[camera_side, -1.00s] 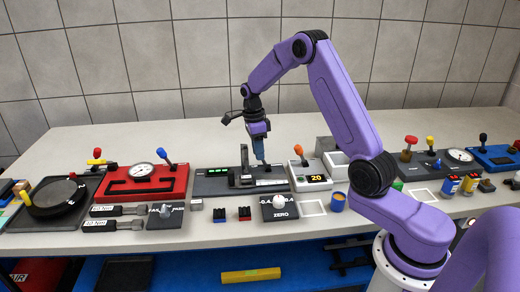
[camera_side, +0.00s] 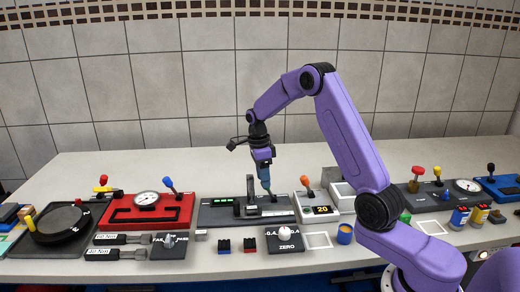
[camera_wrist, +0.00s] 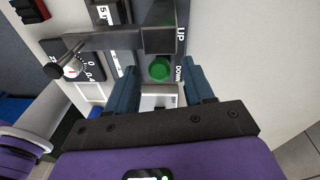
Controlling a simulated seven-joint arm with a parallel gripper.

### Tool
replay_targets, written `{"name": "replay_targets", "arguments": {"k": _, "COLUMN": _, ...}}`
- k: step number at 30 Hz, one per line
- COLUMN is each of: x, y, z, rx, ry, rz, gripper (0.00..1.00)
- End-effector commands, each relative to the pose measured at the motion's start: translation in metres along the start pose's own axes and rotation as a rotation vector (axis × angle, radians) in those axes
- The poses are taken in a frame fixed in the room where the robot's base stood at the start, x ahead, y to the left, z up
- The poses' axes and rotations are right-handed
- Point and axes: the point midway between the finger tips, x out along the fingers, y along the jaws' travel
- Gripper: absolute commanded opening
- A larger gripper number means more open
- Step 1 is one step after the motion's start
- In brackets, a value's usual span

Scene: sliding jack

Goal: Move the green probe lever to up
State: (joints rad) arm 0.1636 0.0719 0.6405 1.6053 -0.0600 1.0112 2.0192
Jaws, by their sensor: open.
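The green probe lever shows in the wrist view as a round green knob (camera_wrist: 159,69) next to a strip printed UP and DOWN, nearer the DOWN word. My gripper (camera_wrist: 161,82) is open, with one blue finger on each side of the knob. I cannot tell whether either finger touches it. In the side view my gripper (camera_side: 267,188) points down at the right part of the dark gauge panel (camera_side: 215,216). The green knob is not clear there.
A dark upright post with a horizontal arm (camera_wrist: 110,40) stands close to the fingers. The box with an orange-tipped lever (camera_side: 318,207) is just right of the panel, and the red gauge box (camera_side: 152,211) is to its left.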

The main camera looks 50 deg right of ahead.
Motion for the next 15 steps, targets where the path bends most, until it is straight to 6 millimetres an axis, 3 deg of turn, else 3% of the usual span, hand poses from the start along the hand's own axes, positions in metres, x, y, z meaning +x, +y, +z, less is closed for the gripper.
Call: {"name": "replay_targets", "arguments": {"k": 15, "x": -0.108, "y": -0.001, "z": 0.001, "rx": 0.0, "ry": -0.003, "rz": -0.005, "gripper": 0.52}}
